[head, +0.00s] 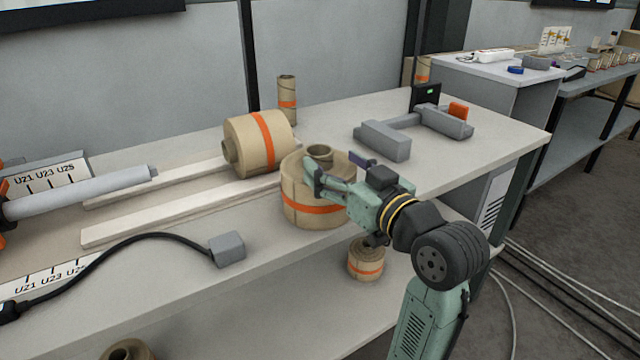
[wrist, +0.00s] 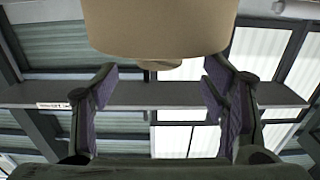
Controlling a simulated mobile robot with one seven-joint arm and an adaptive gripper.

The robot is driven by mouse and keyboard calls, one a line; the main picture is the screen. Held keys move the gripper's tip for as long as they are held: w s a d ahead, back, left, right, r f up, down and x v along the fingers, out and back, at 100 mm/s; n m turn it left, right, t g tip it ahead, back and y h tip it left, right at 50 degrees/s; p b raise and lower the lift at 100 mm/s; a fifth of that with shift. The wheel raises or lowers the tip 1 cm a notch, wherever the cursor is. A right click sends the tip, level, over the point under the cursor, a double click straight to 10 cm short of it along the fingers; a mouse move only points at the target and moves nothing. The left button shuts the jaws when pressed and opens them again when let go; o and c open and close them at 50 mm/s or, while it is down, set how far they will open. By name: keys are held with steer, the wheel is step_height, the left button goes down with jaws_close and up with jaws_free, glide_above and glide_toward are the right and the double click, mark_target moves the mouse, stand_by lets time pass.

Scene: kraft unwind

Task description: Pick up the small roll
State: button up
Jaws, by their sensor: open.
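A small tan roll (head: 366,262) with an orange band stands on the lower shelf, below the table's front edge and below my arm. My gripper (head: 336,172) is up at table height, by the top of a large upright roll (head: 312,208) with an orange band and a protruding core. Its fingers are apart. In the wrist view my gripper (wrist: 160,92) shows open with nothing between its purple-padded fingers. A tan roll surface (wrist: 160,28) with a short stub fills the top middle there; I cannot tell for certain which roll it is.
A second large roll (head: 258,143) lies on its side on pale rails. A slim upright roll (head: 287,98) stands at the back. A grey device (head: 385,140) sits right of the large roll. A cabled grey block (head: 227,248) lies near the front edge. Another roll (head: 128,351) shows below left.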

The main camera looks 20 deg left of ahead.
mark_target(327, 158)
steer(key=p+x, duration=0.1)
steer(key=x, duration=0.5)
steer(key=shift+c, duration=0.6)
jaws_close()
stand_by(0.3)
steer(key=shift+r, duration=0.1)
